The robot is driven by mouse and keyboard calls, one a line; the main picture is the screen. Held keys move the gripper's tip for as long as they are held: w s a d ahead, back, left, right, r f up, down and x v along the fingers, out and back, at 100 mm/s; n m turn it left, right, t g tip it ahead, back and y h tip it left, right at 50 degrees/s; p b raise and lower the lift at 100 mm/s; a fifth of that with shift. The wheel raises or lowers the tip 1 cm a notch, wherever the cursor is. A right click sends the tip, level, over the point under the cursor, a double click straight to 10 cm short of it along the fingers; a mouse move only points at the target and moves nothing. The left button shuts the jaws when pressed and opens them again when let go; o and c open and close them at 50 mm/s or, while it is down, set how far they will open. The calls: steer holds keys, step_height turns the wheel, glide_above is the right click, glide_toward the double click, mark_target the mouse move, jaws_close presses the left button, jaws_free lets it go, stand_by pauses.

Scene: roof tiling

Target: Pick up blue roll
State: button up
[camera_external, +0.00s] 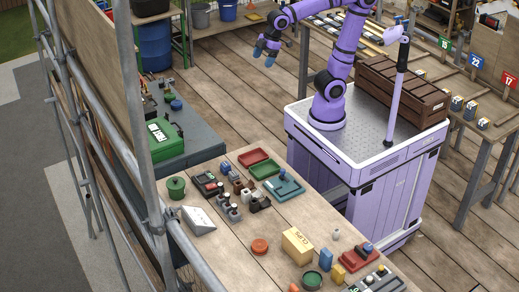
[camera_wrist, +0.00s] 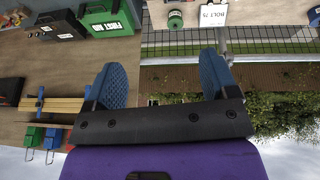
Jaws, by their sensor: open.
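I cannot tell for sure which thing is the blue roll. A small blue upright piece (camera_external: 326,259) stands beside the tan clips box on the near bench. A small blue round thing (camera_external: 176,105) lies on the dark bench at the left. My gripper (camera_external: 267,50) is raised at the upper middle, apart from these things. In the wrist view my gripper (camera_wrist: 163,82) shows two blue fingers spread wide with nothing between them.
The near wooden bench (camera_external: 222,246) holds trays, tools and a clips box (camera_external: 297,246). A green first-aid case (camera_external: 165,138) sits on the dark bench. Scaffold poles (camera_external: 150,130) rise at the left. A brown crate (camera_external: 402,90) rides on my base. Another table stands at right.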

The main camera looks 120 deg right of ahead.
steer(key=w+d+f+g, duration=0.1)
steer(key=w+d+f, duration=0.1)
steer(key=w+d, duration=1.05)
steer(key=w+d+f+n, duration=0.1)
steer(key=w+d+f, duration=0.3)
steer(key=d, duration=0.4)
steer(key=w+d+f, duration=0.4)
steer(key=w+d, duration=0.1)
steer(key=d, duration=0.2)
steer(key=y, duration=0.1)
glide_toward(176, 102)
steer(key=x, duration=1)
steer(key=shift+w+a+f, duration=0.1)
steer(key=shift+a+f, duration=0.1)
steer(key=shift+f, duration=0.05)
steer(key=shift+c, duration=0.5)
steer(key=c, duration=0.6)
